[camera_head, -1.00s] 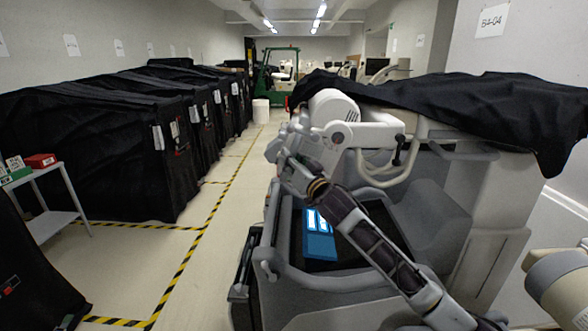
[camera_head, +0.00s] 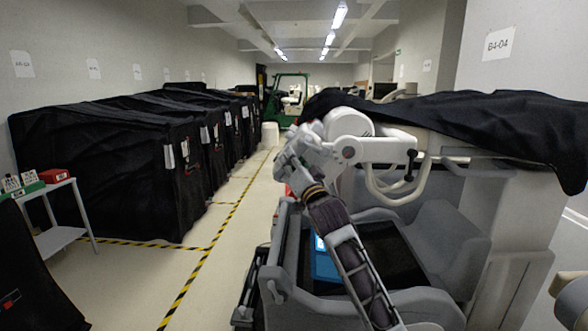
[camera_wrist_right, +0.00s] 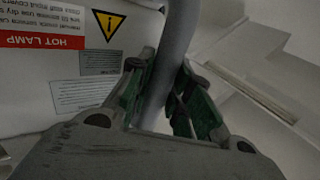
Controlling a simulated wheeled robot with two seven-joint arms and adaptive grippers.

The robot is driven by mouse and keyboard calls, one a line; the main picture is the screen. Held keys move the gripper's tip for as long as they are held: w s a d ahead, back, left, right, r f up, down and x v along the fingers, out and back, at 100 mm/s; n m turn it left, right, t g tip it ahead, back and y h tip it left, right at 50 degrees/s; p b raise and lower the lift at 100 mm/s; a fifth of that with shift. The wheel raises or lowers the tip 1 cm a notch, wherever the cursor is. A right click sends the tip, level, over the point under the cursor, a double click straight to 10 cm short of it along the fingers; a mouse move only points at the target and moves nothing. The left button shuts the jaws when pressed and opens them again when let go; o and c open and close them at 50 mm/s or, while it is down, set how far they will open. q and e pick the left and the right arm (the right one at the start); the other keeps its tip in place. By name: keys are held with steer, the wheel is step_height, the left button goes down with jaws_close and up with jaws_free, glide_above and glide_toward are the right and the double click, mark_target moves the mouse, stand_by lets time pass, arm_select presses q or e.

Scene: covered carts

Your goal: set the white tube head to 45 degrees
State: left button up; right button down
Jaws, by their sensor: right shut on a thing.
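The white tube head (camera_head: 348,122) sits at the end of a white arm (camera_head: 385,150) on the covered cart at the right. In the right wrist view its white casing (camera_wrist_right: 40,85) fills the left, with a red HOT LAMP label and a yellow warning triangle. My right gripper (camera_head: 292,150) is at the left side of the head. In the right wrist view its green-padded fingers (camera_wrist_right: 160,95) are shut on a grey bar (camera_wrist_right: 170,55) beside the casing. The head's exact angle is hard to read, as my gripper hides part of it. My left gripper is not in view.
A black cover (camera_head: 460,118) lies over the cart. The cart's grey body and handle rail (camera_head: 330,300) are below my right arm. Several black-covered carts (camera_head: 100,165) line the left wall, near a small side table (camera_head: 62,236). The striped aisle between is clear.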

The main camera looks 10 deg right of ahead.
steer(key=shift+a+r+m+t+h+b, duration=0.1)
steer(key=shift+r+m+t+h+b, duration=0.25)
steer(key=shift+r+m, duration=0.45)
steer(key=shift+r, duration=0.25)
steer(key=c, duration=1.6)
jaws_free()
steer(key=shift+o, duration=0.2)
steer(key=shift+f, duration=0.15)
steer(key=shift+s+f, duration=0.15)
steer(key=shift+f, duration=0.05)
steer(key=shift+s+f, duration=0.1)
steer(key=shift+s, duration=0.05)
steer(key=v, duration=1.1)
